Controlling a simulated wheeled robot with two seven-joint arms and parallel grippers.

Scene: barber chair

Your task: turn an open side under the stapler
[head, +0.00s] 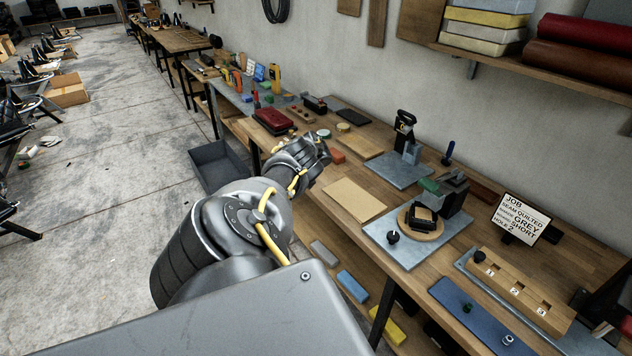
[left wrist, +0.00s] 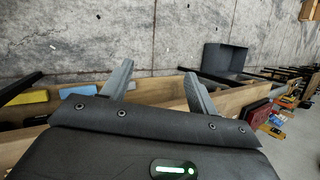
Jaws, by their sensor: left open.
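A dark stapler-like machine (head: 452,193) with a green part stands on a grey metal plate (head: 398,252) on the bench in the head view. Beside it, a round wooden turntable (head: 405,224) carries a small black piece (head: 422,215); which of its sides is open is too small to tell. A black knob (head: 393,237) stands on the plate. My left gripper (head: 324,147) is over the bench's near edge, left of and apart from the turntable. In the left wrist view its fingers (left wrist: 160,88) are spread and empty. My right gripper is out of view.
A tan board (head: 355,199) lies between my left gripper and the plate. Another black tool (head: 404,133) stands on a second plate behind. A job card (head: 521,218), a numbered wooden block (head: 515,288) and a blue mat (head: 470,318) are at right. A grey bin (head: 215,165) is left.

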